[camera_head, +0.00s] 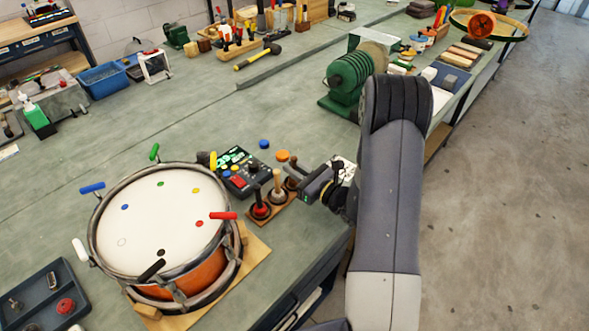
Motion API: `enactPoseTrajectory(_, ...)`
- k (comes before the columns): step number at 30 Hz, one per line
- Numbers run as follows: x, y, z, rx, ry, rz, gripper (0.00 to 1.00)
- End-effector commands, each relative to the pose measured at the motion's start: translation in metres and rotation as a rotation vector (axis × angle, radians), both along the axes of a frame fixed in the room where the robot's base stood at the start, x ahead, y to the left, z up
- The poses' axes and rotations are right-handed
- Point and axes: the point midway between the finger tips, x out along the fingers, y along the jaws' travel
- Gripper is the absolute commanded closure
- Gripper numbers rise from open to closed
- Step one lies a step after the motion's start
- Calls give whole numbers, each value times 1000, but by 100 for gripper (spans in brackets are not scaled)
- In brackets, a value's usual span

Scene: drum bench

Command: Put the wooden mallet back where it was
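A small wooden stand (285,215) sits at the bench's right edge, right of the drum (158,220). Several upright mallet-like pieces stand on it: a dark one with a red part (260,207) at left, and a pale wooden one (277,186) in the middle. A brown piece (293,168) rises at the right, close to an orange disc-like top (283,156). Which of these is the wooden mallet I cannot tell for sure. My gripper (303,182) is at the stand's right side, beside the brown piece. Its fingertips are small and partly hidden, so its grip is unclear.
A button box (238,172) and a blue cap (264,144) lie just behind the stand. Coloured pegs stick out around the drum's rim. A green machine (348,82) stands behind my arm. A dark tray (45,295) is at front left. The bench middle is clear.

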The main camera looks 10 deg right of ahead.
Motion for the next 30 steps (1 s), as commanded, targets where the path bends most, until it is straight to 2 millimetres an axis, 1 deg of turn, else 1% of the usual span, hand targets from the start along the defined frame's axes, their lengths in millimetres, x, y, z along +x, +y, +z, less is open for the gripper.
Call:
enactPoseTrajectory(1,0,0,0,0,0,0,84)
enactPoseTrajectory(8,0,0,0,0,0,0,65)
enactPoseTrajectory(15,0,0,1,0,0,0,65)
enactPoseTrajectory(19,0,0,6,1,1,0,65)
enactPoseTrajectory(20,-4,-4,2,0,1,-3,65)
enactPoseTrajectory(23,-18,-14,1,1,3,-6,65)
enactPoseTrajectory(30,-58,-41,1,1,1,-7,65)
